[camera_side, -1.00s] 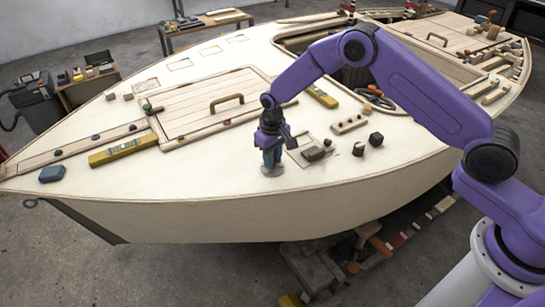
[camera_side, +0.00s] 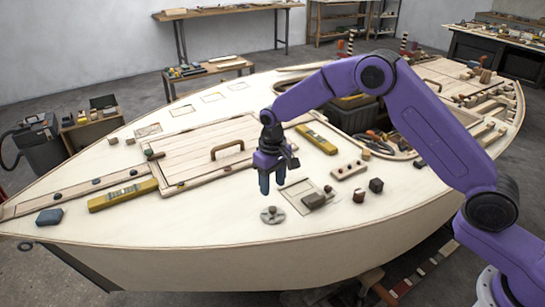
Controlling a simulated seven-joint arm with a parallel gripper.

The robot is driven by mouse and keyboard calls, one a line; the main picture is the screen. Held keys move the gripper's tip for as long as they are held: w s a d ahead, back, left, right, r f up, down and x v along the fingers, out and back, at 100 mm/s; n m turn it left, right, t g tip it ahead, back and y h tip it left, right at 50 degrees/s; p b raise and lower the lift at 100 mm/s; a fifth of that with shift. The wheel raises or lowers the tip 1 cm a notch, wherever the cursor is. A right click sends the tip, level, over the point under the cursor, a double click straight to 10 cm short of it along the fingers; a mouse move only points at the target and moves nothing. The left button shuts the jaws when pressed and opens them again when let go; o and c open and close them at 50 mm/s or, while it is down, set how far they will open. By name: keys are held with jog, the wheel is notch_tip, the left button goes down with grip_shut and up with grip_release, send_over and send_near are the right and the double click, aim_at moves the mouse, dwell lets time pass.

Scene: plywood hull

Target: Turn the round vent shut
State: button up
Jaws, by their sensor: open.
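The round vent (camera_side: 272,215) is a small grey disc with a raised middle, set on the pale deck near the hull's front edge. My gripper (camera_side: 272,190) points down just above it, with blue fingers. The fingers are open and hold nothing. A gap of deck shows between the fingertips and the vent. The picture is too small to tell how far the vent is turned.
A dark block on a thin plate (camera_side: 313,200) lies right of the vent. Small dark blocks (camera_side: 376,185) and a holed wooden strip (camera_side: 348,171) lie farther right. A yellow level (camera_side: 123,195) lies left. The hatch handle (camera_side: 227,149) stands behind. Deck left of the vent is clear.

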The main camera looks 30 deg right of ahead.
notch_tip(320, 180, up, 9)
jog(key=shift+f, duration=0.15)
dwell(0.5)
jog(key=s+r+n, duration=0.3)
jog(key=s, duration=0.7)
jog(key=s+r+n, duration=0.2)
jog(key=s+r, duration=0.1)
jog(key=s, duration=0.7)
jog(key=s+d+n, duration=0.2)
jog(key=s+d, duration=0.4)
jog(key=s, duration=0.4)
jog(key=s+d+f+n, duration=0.1)
jog(key=s+d+n, duration=0.2)
jog(key=s+d, duration=0.3)
jog(key=s, duration=0.4)
